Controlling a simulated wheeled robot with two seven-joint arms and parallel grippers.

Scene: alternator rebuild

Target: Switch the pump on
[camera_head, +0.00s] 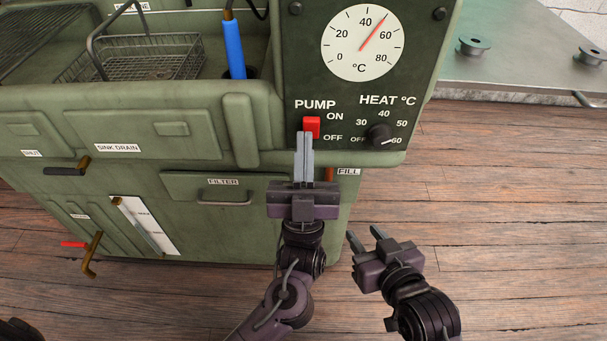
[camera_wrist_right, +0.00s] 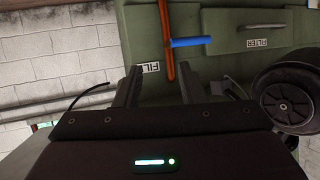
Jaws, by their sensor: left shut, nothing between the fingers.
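The red pump switch (camera_head: 312,124) sits on the dark panel under the word PUMP, between the ON and OFF marks. I cannot tell which way it is set. My left gripper (camera_head: 304,136) is shut and empty, its fingertips over the lower part of the switch. I cannot tell whether they touch it. My right gripper (camera_head: 364,236) is open and empty, lower right of the left one, above the floor. In the right wrist view its open fingers (camera_wrist_right: 160,78) point towards the green machine.
A heat knob (camera_head: 379,135) is right of the switch, below a temperature dial (camera_head: 363,43). A wire basket (camera_head: 140,60) and a blue-handled tool (camera_head: 234,50) are in the sink. The right wrist view shows a red pipe with a blue lever (camera_wrist_right: 191,42).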

